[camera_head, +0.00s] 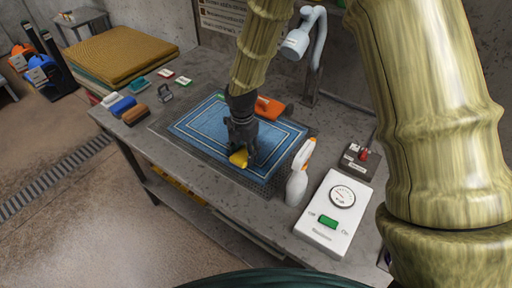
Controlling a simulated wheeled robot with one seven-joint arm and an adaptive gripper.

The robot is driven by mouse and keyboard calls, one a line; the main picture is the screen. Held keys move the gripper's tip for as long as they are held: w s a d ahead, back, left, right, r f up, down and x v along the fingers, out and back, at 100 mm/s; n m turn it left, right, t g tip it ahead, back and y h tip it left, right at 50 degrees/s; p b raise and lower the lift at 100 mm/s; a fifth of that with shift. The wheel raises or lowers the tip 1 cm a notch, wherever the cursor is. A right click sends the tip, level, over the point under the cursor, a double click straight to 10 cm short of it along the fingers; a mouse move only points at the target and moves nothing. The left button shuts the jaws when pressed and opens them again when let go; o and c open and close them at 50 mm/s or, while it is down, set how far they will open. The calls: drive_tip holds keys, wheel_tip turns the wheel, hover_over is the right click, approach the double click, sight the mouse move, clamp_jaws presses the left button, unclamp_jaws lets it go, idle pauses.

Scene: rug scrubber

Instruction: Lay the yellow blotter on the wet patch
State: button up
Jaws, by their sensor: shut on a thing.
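The yellow blotter (238,159) is in my gripper (241,148), whose fingers are shut on it. Its yellow end sticks out below the fingers; the rest is hidden by them. The gripper points down over the front middle of a blue rug (205,133) with pale border lines, which lies on a dark grid mat on the grey bench. I cannot tell whether the blotter touches the rug. I cannot make out a wet patch; the gripper hides part of the rug.
An orange item (268,106) lies at the rug's back edge. A white spray bottle (298,182) and a white gauge box (318,238) stand right of the rug. Several brushes, including a blue one (122,106), lie at the bench's left. A lamp (296,42) stands behind.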

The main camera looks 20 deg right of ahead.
drive_tip(key=d, duration=0.2)
drive_tip(key=d+p, duration=0.1)
drive_tip(key=shift+w+d+r, duration=0.25)
drive_tip(key=shift+w, duration=0.05)
drive_tip(key=shift+w+d+f, duration=0.15)
drive_tip(key=shift+w+d, duration=0.15)
drive_tip(key=shift+d, duration=0.05)
drive_tip(key=shift+w+d+f+p, duration=0.15)
drive_tip(key=shift+d+f+p, duration=0.25)
drive_tip(key=shift+f+p, duration=0.75)
drive_tip(key=shift+f, duration=0.7)
drive_tip(key=shift+f, duration=0.15)
drive_tip(key=o, duration=0.9)
drive_tip(key=shift+r, duration=0.25)
drive_tip(key=shift+r+b, duration=1.55)
drive_tip(key=shift+r, duration=4.35)
